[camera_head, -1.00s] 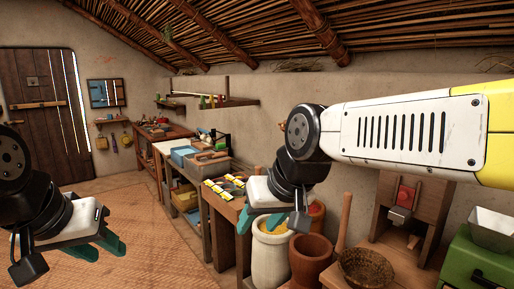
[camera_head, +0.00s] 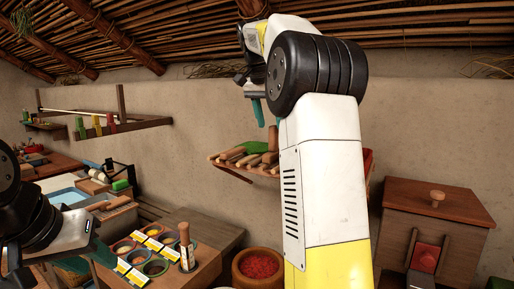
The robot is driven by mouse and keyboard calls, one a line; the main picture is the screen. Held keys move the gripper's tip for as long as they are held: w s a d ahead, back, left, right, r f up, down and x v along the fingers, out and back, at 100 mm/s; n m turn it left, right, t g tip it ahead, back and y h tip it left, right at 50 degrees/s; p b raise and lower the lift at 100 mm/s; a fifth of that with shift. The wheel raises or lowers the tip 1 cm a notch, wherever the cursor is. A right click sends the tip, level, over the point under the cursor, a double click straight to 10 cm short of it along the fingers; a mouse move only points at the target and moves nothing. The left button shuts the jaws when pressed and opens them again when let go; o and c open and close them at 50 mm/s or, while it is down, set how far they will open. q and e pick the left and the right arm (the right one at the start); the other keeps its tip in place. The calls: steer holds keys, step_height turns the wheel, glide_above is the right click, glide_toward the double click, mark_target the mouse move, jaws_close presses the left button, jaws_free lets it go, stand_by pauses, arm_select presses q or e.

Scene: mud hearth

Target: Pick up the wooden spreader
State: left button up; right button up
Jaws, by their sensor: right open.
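Several wooden tools (camera_head: 240,157) lie side by side on a small wall shelf (camera_head: 232,172) in the middle of the head view. I cannot tell which of them is the wooden spreader. My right gripper (camera_head: 267,114) points down with its teal fingers apart. It is empty and appears just above the right part of these tools, with a gap below it. My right forearm and wrist hide the shelf's right part. My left gripper (camera_head: 88,259) is low at the left, its teal fingers apart and nothing seen between them.
A green object (camera_head: 254,147) lies among the tools. Below is a wooden table (camera_head: 215,235) with several small bowls and an upright wooden-handled tool (camera_head: 185,244). A pot with red contents (camera_head: 258,265) stands beside it. A wooden cabinet (camera_head: 440,215) is at right.

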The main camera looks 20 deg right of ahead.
mark_target(273, 139)
steer(key=x, duration=0.7)
steer(key=shift+w+d+f, duration=0.1)
steer(key=shift+w+f, duration=0.05)
jaws_close()
